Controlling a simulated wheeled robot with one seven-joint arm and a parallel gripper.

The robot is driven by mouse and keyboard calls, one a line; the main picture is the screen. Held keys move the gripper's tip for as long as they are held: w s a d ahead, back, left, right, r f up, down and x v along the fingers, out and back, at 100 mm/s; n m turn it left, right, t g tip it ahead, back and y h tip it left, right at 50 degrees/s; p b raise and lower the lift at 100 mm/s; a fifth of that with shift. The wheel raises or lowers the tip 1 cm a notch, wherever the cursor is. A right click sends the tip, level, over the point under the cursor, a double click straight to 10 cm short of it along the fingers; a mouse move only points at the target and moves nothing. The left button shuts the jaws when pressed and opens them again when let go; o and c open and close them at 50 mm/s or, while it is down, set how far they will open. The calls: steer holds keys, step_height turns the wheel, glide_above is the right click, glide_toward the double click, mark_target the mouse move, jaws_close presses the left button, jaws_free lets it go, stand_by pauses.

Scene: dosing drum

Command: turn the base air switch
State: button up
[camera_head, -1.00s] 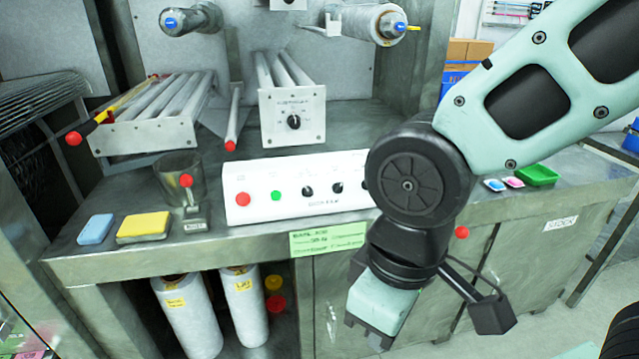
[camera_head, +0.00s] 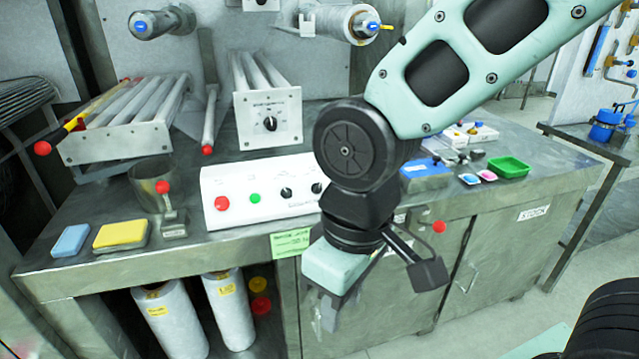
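A white control box (camera_head: 262,190) stands on the steel bench, with a red button (camera_head: 222,203), a green button (camera_head: 255,198) and dark knobs such as this one (camera_head: 286,192). A steel box (camera_head: 268,118) behind it carries a larger black knob (camera_head: 270,123). The labels are too small to read, so I cannot tell which knob is the base air switch. My gripper (camera_head: 328,318) points down in front of the bench's front edge, below and right of the control box, touching no knob. My arm hides the right end of the control box. The fingers are small and unclear.
A metal cup (camera_head: 152,185), a yellow sponge (camera_head: 121,234) and a blue sponge (camera_head: 71,240) stand at the bench's left. A green tray (camera_head: 509,167) lies at the right. A red knob (camera_head: 439,227) is on the bench front. White rolls (camera_head: 170,325) stand below.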

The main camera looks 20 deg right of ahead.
steer(key=w+r+m+y+p, duration=0.1)
steer(key=w+r+m+p, duration=0.25)
steer(key=w, duration=0.85)
step_height(320, 180, up, 3)
steer(key=m+t+y+p, duration=0.25)
steer(key=m+p, duration=0.25)
steer(key=m, duration=0.3)
glide_above(318, 188)
steer(key=s+d, duration=0.2)
steer(key=d, duration=0.6)
steer(key=shift+g, duration=0.35)
steer(key=p+x, duration=0.1)
steer(key=x, duration=0.4)
steer(key=p+x, duration=0.1)
steer(key=x, duration=0.5)
steer(key=p+x, duration=0.2)
steer(key=x, duration=0.4)
steer(key=shift+a+f, duration=0.15)
steer(key=shift+a, duration=0.2)
steer(key=shift+n, duration=0.25)
steer(key=c, duration=0.6)
